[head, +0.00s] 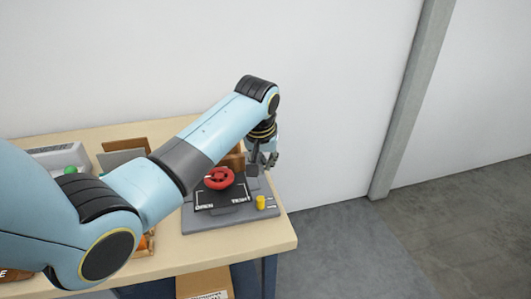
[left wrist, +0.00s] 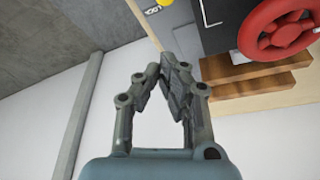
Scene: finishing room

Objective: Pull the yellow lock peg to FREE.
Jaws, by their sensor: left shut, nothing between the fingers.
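The yellow lock peg (head: 261,202) stands on the right front part of a grey base plate (head: 222,222). In the left wrist view the yellow peg (left wrist: 164,3) shows only in part, at the top edge beside a small label. A red handwheel (head: 219,178) sits on the same fixture; it also shows in the left wrist view (left wrist: 280,28). My left gripper (head: 270,163) is above the back right of the fixture, behind the peg and apart from it. Its fingertips (left wrist: 170,62) are together with nothing between them. My right gripper is not in view.
The fixture stands at the right end of a wooden table (head: 285,236). Wooden strips (left wrist: 255,80) lie beside it. A grey tray (head: 58,156) and a box (head: 123,155) stand at the back left. A cardboard box (head: 205,284) is below the table front. A wall is close behind.

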